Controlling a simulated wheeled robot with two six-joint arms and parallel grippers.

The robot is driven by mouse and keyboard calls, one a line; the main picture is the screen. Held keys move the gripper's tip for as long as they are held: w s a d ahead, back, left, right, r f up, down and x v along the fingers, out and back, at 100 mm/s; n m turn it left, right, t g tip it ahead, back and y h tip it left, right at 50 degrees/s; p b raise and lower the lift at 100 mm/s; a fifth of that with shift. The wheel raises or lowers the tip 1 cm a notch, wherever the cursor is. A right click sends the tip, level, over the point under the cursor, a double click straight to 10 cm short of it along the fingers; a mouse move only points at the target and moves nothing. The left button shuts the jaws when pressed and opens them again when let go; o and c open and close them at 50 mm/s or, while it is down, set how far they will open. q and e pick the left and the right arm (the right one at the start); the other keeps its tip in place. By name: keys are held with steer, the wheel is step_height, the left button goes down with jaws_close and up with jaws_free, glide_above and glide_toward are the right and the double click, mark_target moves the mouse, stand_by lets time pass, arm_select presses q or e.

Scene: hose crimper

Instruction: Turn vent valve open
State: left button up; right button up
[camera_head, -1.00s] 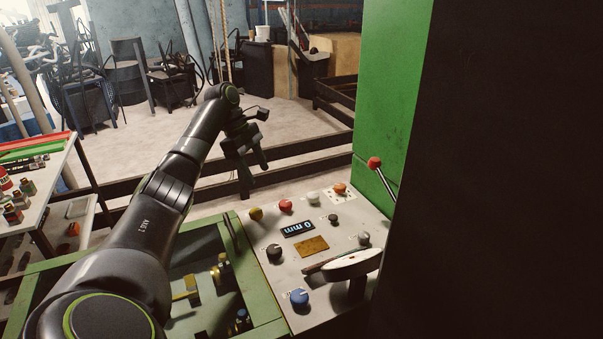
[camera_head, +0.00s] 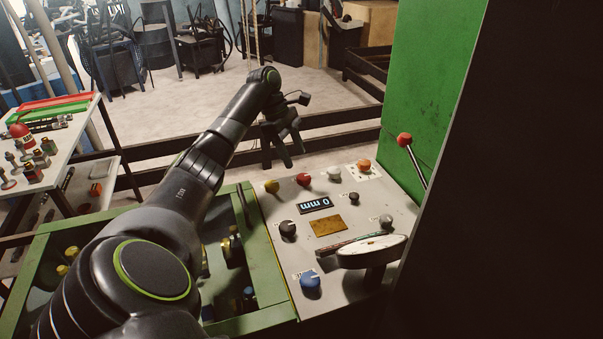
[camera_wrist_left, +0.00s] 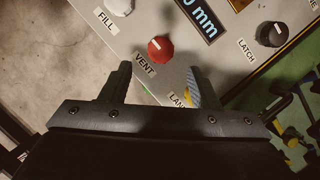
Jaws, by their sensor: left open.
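The vent valve is a red knob (camera_wrist_left: 160,48) with a white pointer mark, next to a label reading VENT in the left wrist view. In the head view the red knob (camera_head: 304,180) sits in the panel's far row, between a yellow and a white knob. My left gripper (camera_head: 281,152) hangs beyond the panel's far edge, apart from the knob. In the left wrist view the left gripper (camera_wrist_left: 161,86) is open and empty, with the red knob ahead of the gap between its fingers. My right gripper is not in view.
The grey control panel (camera_head: 285,262) carries several other knobs, a display (camera_head: 315,205) and a white handwheel (camera_head: 371,252). A red-tipped lever (camera_head: 405,140) stands by the green housing (camera_head: 428,85). A white side table (camera_head: 78,150) holds bottles and tools.

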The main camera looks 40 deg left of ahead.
mark_target(303, 176)
arm_select(q)
steer(key=x, duration=0.5)
steer(key=shift+d+f, duration=0.1)
steer(key=shift+f, duration=0.3)
steer(key=shift+d+f+p, duration=0.2)
steer(key=shift+f+p, duration=0.1)
steer(key=shift+f, duration=0.1)
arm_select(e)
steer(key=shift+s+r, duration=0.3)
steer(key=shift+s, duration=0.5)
arm_select(q)
steer(key=c, duration=1)
steer(key=shift+o, duration=0.2)
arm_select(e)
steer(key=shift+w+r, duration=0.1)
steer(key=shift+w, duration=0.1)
